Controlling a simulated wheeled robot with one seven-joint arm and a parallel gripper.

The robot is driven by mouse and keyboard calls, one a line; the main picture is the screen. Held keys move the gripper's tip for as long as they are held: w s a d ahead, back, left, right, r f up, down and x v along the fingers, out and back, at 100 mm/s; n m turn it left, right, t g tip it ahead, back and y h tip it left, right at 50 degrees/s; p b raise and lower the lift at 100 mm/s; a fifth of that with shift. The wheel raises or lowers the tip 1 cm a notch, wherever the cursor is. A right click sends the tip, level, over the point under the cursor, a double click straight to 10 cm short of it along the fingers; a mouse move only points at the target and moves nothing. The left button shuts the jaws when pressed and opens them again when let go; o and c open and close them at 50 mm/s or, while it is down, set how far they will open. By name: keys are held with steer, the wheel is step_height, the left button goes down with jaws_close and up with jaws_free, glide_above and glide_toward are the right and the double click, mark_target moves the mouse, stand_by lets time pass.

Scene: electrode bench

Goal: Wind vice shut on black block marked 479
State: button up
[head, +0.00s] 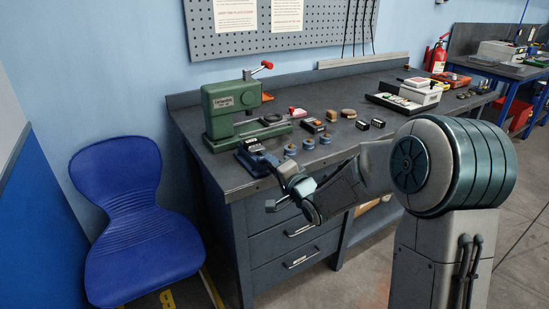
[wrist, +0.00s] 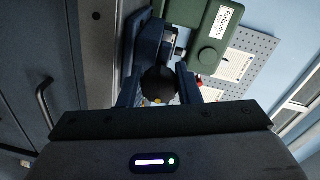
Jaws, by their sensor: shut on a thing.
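The blue vice (head: 259,162) stands at the near left edge of the bench. A small dark block with a pale label (head: 252,145) shows at its jaws; its number is too small to read. In the wrist view the vice (wrist: 143,42) is at the upper middle. Its dark round knob (wrist: 159,84) lies between my fingers, with a small yellow mark on it. My gripper (wrist: 159,92) is shut on this knob. In the head view my gripper (head: 274,174) is at the near side of the vice, its fingertips partly hidden by my wrist.
A green press (head: 222,112) with a red-tipped lever stands just behind the vice. Several blue-rimmed round pieces (head: 290,150) and dark blocks (head: 362,125) lie to the right. A tray (head: 390,103) is farther right. A blue chair (head: 135,220) stands left of the bench.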

steer(key=shift+d+r+m+p, duration=0.1)
steer(key=shift+m+p, duration=1.3)
steer(key=shift+m, duration=0.3)
steer(key=o, duration=1)
steer(key=shift+c, duration=0.2)
steer(key=f+v, duration=0.1)
steer(key=v, duration=1.2)
steer(key=shift+s+d+r+p, duration=0.15)
steer(key=shift+d+r+p, duration=0.2)
steer(key=shift+r+p, duration=0.1)
